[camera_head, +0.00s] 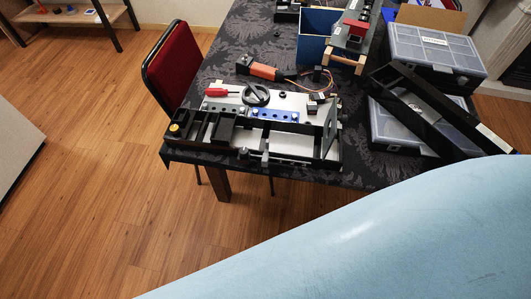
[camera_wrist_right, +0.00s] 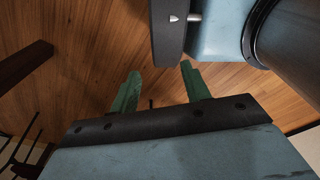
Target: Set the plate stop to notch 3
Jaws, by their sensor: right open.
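A black-framed bench device with white panels (camera_head: 195,153) lies along the near edge of the patterned table. A grey upright plate (camera_head: 329,130) stands at its right end. A rail with a small dark slider (camera_head: 265,158) runs along its front. I cannot tell which part is the plate stop, and notch numbers are too small to read. My right gripper (camera_wrist_right: 160,70) shows its two green fingers apart and empty over wooden floor in the right wrist view. It is far from the device, which that view does not show. My left gripper is not in view.
A red screwdriver (camera_head: 222,92), a black ring-shaped part (camera_head: 256,95) and an orange-handled tool (camera_head: 265,71) lie on or by the device. Lidded cases (camera_head: 432,52) crowd the table's right. A red chair (camera_head: 183,68) stands at left. My light-blue arm link covers the lower right.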

